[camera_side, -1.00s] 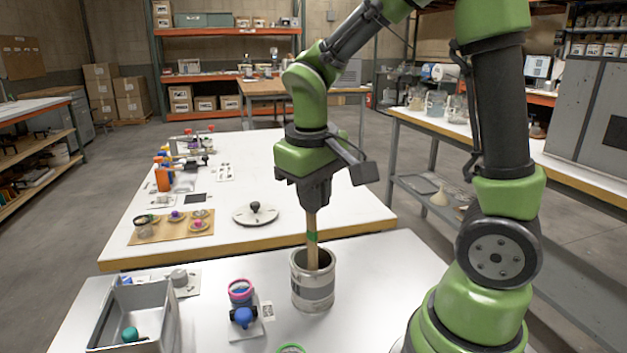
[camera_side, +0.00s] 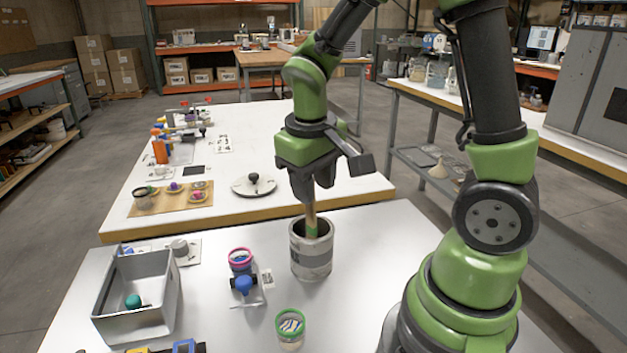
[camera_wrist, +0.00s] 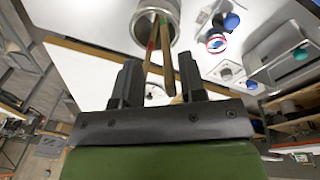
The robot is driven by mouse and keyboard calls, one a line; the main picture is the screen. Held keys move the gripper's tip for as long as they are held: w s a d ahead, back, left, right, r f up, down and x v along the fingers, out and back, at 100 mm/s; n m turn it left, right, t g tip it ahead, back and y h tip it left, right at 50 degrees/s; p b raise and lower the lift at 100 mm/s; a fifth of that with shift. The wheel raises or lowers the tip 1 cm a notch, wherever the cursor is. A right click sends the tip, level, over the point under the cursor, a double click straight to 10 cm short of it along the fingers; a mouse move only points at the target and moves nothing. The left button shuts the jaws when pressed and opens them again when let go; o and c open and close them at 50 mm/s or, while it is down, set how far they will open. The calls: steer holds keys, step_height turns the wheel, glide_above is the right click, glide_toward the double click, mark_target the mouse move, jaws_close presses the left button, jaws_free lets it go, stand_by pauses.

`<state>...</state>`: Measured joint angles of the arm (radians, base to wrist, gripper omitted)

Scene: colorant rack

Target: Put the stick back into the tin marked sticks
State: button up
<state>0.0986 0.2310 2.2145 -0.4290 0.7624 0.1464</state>
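The grey metal tin (camera_side: 311,262) stands upright on the near white table; its marking is not readable. A wooden stick with a green band (camera_side: 312,230) stands in it, its top leaning towards my gripper (camera_side: 311,190). In the wrist view, my gripper (camera_wrist: 158,84) has its two fingers apart. The green-banded stick (camera_wrist: 147,57) and a second wooden stick with a red mark (camera_wrist: 168,68) rise out of the tin (camera_wrist: 172,12) into the gap between the fingers. Neither finger visibly clamps them. The sticks' lower ends are hidden inside the tin.
A grey bin (camera_side: 137,312) with a green ball-like item stands at left. A pink-rimmed cup and blue item (camera_side: 243,284) lie left of the tin. A green-rimmed cup (camera_side: 290,325) stands nearer. Table right of the tin is clear.

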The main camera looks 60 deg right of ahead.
steer(key=r, duration=0.6)
steer(key=a+r, duration=0.1)
steer(key=r, duration=0.2)
steer(key=shift+a, duration=0.1)
step_height(320, 180, up, 4)
steer(key=d+r, duration=0.1)
steer(key=w+a+f+m, duration=0.2)
steer(key=w+a+m, duration=0.1)
steer(key=w+a, duration=0.1)
steer(key=w+a+f+m, duration=0.2)
steer(key=w+a+m, duration=0.1)
steer(key=w+a, duration=0.2)
steer(key=shift+w+f, duration=0.3)
steer(key=shift+w, duration=0.75)
